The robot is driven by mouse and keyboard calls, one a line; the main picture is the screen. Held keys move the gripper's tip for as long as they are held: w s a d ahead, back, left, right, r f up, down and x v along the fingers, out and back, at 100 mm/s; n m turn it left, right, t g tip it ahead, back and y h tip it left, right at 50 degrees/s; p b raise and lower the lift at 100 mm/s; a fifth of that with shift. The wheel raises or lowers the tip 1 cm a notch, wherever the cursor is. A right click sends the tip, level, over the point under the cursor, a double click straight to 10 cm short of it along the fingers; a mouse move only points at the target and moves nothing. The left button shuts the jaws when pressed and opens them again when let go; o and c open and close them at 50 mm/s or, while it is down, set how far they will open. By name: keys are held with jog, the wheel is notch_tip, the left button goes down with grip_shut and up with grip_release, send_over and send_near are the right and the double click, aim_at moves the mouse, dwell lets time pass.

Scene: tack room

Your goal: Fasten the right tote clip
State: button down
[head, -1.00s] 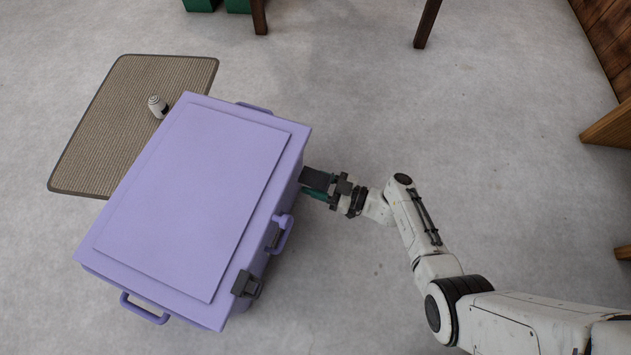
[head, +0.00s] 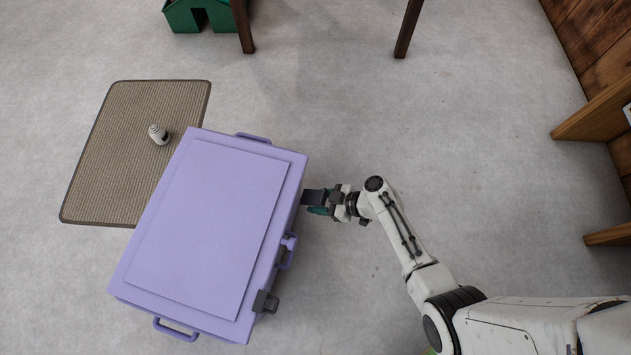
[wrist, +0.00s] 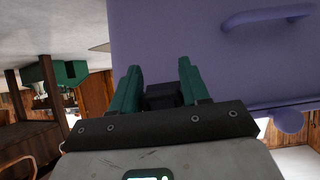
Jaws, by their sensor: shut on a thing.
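A purple tote (head: 215,225) with a flat lid stands on the floor at left of centre in the head view. The right clip (head: 312,196), a dark flap, sticks out from its right side near the far corner. My gripper (head: 318,205) is at that flap, its teal fingers shut on it. In the wrist view my gripper (wrist: 159,72) has a finger either side of the dark right clip (wrist: 162,97), with the purple wall behind. The left clip (head: 264,303) sits against the lid edge at the near corner. The right clip's hinge is not clear.
A purple handle (head: 288,252) juts from the tote's side between the clips. A woven mat (head: 110,175) with a small white canister (head: 158,134) lies to the left. Wooden legs (head: 408,28) and a green box (head: 190,15) stand behind.

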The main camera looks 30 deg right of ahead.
aim_at(316, 197)
notch_tip(316, 197, up, 3)
jog(key=g+h+p, duration=0.2)
jog(key=p, duration=0.3)
jog(key=shift+w+f+g, duration=0.1)
jog(key=shift+f+g, duration=0.05)
jog(key=shift+g, duration=0.25)
jog(key=g+h+p, duration=0.1)
jog(key=r+g+h+p, duration=0.1)
jog(key=p, duration=0.1)
jog(key=shift+w+a, duration=0.15)
jog(key=shift+w, duration=0.05)
jog(key=shift+w+a+r+g+h+p, duration=0.15)
jog(key=shift+g+h+p, duration=0.2)
jog(key=shift+g+h, duration=0.2)
jog(key=shift+w+a+r+g+h+p, duration=0.1)
jog(key=shift+w+r+g+h+p, duration=0.05)
jog(key=shift+g+h+p, duration=0.3)
jog(key=shift+w+a+r+g+h+b, duration=0.15)
jog(key=shift+r+g+h+b, duration=0.1)
jog(key=shift+g+h, duration=0.4)
jog(key=shift+w+a+r+g+h+b, duration=0.2)
jog(key=shift+g+h, duration=0.25)
jog(key=shift+g, duration=0.3)
jog(key=c, duration=0.7)
grip_release()
jog(key=shift+s+d, duration=0.1)
jog(key=shift+o, duration=0.2)
